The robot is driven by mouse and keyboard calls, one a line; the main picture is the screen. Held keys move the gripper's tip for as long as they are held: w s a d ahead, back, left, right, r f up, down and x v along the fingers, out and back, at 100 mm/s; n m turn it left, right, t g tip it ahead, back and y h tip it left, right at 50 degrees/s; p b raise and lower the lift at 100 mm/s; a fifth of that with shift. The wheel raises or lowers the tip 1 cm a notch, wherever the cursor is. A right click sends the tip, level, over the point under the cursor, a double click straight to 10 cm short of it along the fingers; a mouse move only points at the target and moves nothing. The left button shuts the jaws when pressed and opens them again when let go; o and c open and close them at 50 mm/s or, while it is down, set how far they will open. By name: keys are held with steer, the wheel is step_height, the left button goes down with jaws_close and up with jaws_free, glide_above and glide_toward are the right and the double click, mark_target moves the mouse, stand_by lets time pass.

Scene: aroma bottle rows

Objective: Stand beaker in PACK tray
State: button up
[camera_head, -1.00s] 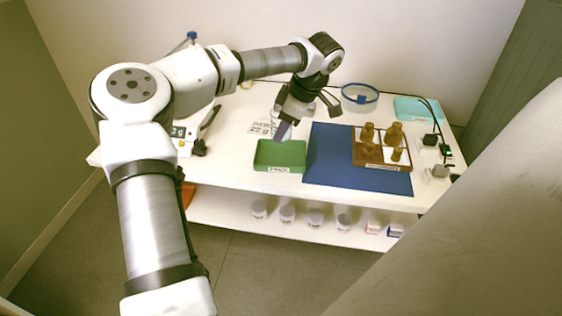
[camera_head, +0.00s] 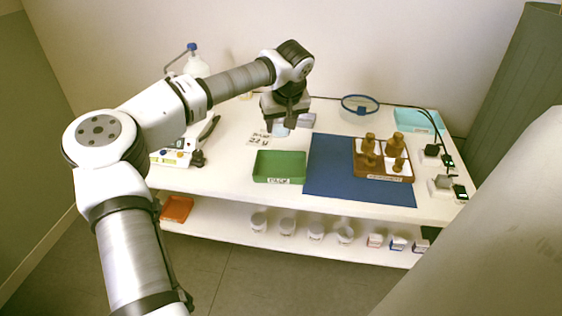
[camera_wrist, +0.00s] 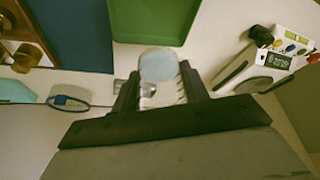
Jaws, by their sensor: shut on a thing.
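A pale, clear beaker (camera_wrist: 158,66) sits between the fingers of my gripper (camera_wrist: 160,88) in the wrist view. My gripper is shut on it. In the head view, my gripper (camera_head: 284,112) is behind the green tray (camera_head: 279,180), and the beaker (camera_head: 280,131) shows only partly below it. Whether the beaker touches the table is not clear. The green tray looks empty and has a front label too small to read surely. It also shows at the top of the wrist view (camera_wrist: 150,22).
A blue mat (camera_head: 330,180) lies right of the green tray. A brown tray (camera_head: 383,178) with several amber bottles stands on it. A scale (camera_head: 172,157) is at the left. A blue-rimmed ring (camera_head: 360,104), a teal tray (camera_head: 417,122) and black adapters are farther back or right.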

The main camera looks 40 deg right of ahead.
mark_target(280, 167)
step_height(280, 167, down, 13)
steer(key=shift+r+p, duration=0.2)
steer(key=shift+p, duration=0.35)
steer(key=shift+f, duration=0.25)
steer(key=o, duration=1)
steer(key=shift+r, duration=0.1)
steer(key=b+v, duration=0.1)
steer(key=v, duration=1.1)
steer(key=shift+r, duration=0.15)
